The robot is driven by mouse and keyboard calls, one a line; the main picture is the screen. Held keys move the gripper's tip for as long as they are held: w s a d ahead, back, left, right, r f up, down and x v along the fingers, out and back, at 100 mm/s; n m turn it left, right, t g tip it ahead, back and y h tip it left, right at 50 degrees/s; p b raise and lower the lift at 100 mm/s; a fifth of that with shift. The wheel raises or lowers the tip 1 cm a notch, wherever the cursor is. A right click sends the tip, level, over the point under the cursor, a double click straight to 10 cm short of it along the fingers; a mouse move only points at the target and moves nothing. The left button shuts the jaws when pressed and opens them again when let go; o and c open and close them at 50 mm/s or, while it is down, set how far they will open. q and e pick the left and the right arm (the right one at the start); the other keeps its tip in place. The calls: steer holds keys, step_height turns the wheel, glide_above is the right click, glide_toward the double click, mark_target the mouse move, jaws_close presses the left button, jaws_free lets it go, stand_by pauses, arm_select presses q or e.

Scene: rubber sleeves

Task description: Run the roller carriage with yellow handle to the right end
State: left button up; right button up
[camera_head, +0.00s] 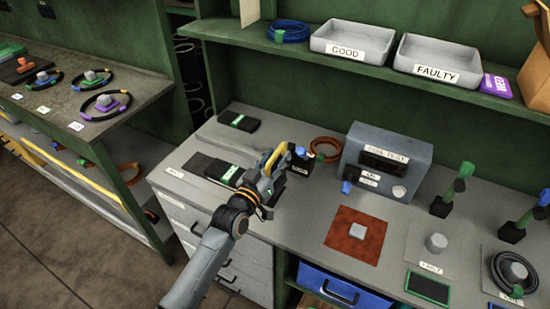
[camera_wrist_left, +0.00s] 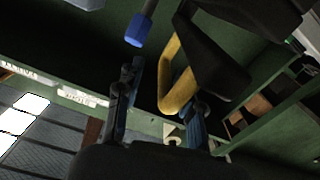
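The yellow handle (camera_head: 276,155) of the roller carriage shows at my left gripper (camera_head: 270,172), over the left part of the workbench. In the left wrist view the yellow handle (camera_wrist_left: 171,75) is a bent loop fixed to a dark carriage body (camera_wrist_left: 215,62). My left gripper (camera_wrist_left: 160,100) has its fingers apart there, with the handle's lower end between them, close to the right finger. A clear gap shows on the left finger's side. In the head view the gripper hides much of the carriage. My right gripper is in neither view.
A brown mat (camera_head: 356,236) lies in front. GOOD (camera_head: 352,42) and FAULTY (camera_head: 439,58) trays sit on the shelf above. Black parts (camera_head: 213,170) lie left of the gripper.

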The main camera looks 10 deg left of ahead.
arm_select(q)
steer(key=shift+a, duration=0.15)
steer(key=v, duration=1.2)
